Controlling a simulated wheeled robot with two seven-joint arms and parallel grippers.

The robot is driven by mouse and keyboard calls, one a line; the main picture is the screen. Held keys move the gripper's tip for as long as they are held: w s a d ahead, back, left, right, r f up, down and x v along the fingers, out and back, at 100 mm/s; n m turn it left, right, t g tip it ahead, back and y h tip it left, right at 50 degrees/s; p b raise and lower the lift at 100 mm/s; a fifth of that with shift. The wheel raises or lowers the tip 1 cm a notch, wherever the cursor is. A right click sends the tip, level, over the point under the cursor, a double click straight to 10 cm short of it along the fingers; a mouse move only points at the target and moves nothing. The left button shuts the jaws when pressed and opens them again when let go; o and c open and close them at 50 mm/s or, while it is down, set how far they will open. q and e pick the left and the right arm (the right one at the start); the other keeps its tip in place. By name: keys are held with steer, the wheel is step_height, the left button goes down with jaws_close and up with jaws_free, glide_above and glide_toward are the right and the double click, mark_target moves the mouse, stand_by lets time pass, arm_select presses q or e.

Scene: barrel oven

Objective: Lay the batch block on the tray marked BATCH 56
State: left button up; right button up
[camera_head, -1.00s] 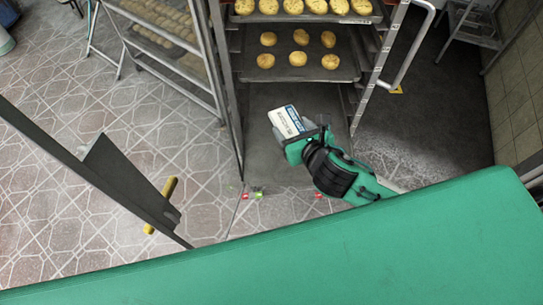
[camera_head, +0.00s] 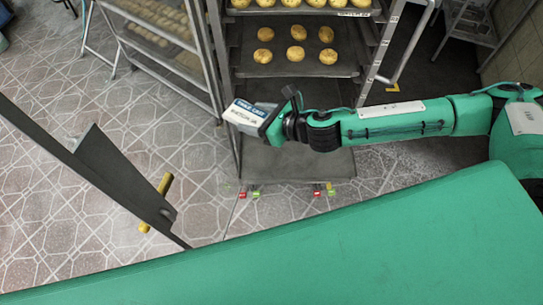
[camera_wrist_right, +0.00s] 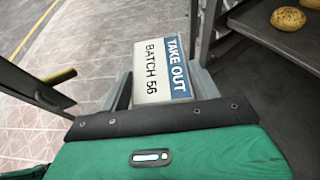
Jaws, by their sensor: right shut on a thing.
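The batch block (camera_head: 246,116) is a small white box with a blue band. In the right wrist view the block (camera_wrist_right: 161,75) reads "TAKE OUT" and "BATCH 56". My right gripper (camera_head: 262,122) is shut on it and holds it in the air, in front of the rack's left post and below the lower tray. A tray (camera_head: 240,68) with several buns is on the rack. Above it an upper tray (camera_head: 345,13) also holds buns; it has a small white label on its front edge, too small to read. My left gripper is not in view.
A second rack (camera_head: 165,55) with loaded trays stands to the left. A dark metal bar with a yellow handle (camera_head: 156,202) crosses the left side. Tiled floor lies open between them. Red and green pieces (camera_head: 249,192) lie at the rack's foot.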

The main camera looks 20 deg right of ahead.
steer(key=w+d+f+n+g+y+b, duration=0.1)
steer(key=w+d+f+n+g+y, duration=0.15)
steer(key=d+f, duration=0.3)
steer(key=b, duration=0.4)
glide_above(279, 158)
step_height(279, 158, down, 8)
steer(key=shift+h, duration=0.25)
step_height(279, 158, down, 8)
steer(key=b, duration=0.3)
steer(key=shift+a+r, duration=0.1)
steer(key=shift+f+b, duration=0.55)
steer(key=shift+f, duration=2.1)
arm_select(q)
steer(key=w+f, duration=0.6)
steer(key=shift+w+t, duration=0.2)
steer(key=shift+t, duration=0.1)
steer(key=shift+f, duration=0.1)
